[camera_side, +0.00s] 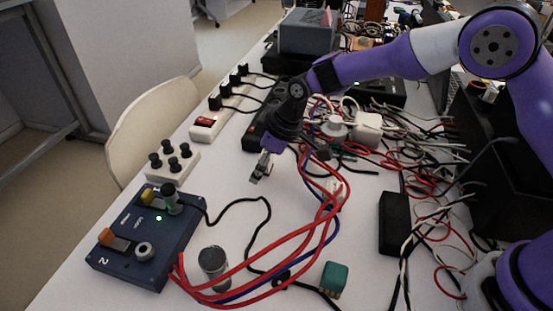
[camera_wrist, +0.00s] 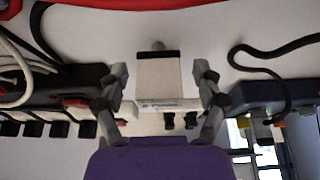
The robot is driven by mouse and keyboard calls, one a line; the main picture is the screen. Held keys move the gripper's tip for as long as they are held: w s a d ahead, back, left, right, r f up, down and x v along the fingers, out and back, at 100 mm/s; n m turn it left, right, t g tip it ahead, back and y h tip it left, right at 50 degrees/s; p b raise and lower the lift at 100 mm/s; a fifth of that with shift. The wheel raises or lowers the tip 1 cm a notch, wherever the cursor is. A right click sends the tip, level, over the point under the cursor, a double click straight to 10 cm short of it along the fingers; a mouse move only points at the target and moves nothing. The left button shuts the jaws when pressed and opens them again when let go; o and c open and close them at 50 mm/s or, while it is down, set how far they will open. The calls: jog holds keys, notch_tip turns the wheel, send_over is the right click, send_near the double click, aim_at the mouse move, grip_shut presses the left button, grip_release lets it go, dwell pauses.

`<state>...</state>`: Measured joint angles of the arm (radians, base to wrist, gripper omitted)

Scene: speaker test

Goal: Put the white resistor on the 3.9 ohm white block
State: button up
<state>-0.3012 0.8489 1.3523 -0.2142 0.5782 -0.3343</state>
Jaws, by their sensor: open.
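The white block (camera_side: 172,160) with several black knobs stands on the table behind the blue box. In the wrist view its labelled side (camera_wrist: 155,105) shows below a white piece with a dark band (camera_wrist: 158,78). This piece looks like the white resistor and lies between my fingers in that view, with a gap on each side; its height is unclear. I cannot make it out in the side view. My gripper (camera_side: 262,167) is open, pointing down above the table to the right of the block. It also shows in the wrist view (camera_wrist: 160,85).
A blue box (camera_side: 125,262) with a cylinder (camera_side: 173,200) on it stands at the front left. A power strip (camera_side: 205,128) with plugs lies behind the block. Red and blue cables (camera_side: 320,225) loop to the right.

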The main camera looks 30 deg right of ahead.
grip_shut()
